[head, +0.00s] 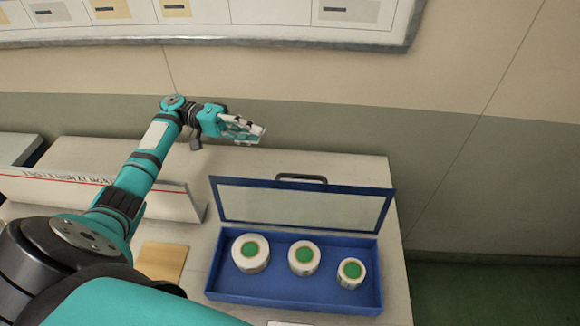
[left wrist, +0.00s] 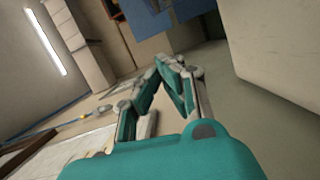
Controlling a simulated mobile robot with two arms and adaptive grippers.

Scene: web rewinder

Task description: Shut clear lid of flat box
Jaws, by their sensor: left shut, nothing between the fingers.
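A flat blue box (head: 232,290) stands open on the table, with three white rolls with green cores inside it. Its clear lid (head: 300,206) has a blue frame and a dark handle (head: 302,178), and stands raised at the back of the box. My left gripper (head: 262,132) is shut and empty, behind and to the left of the lid, above the far part of the table and apart from the lid. Its closed fingers also show in the left wrist view (left wrist: 165,62). My right gripper is not in view.
The pale table (head: 345,165) is bare behind and right of the box. A white panel with a red line (head: 150,198) and a tan piece (head: 162,262) lie left of the box. A wall with a board (head: 250,35) rises behind.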

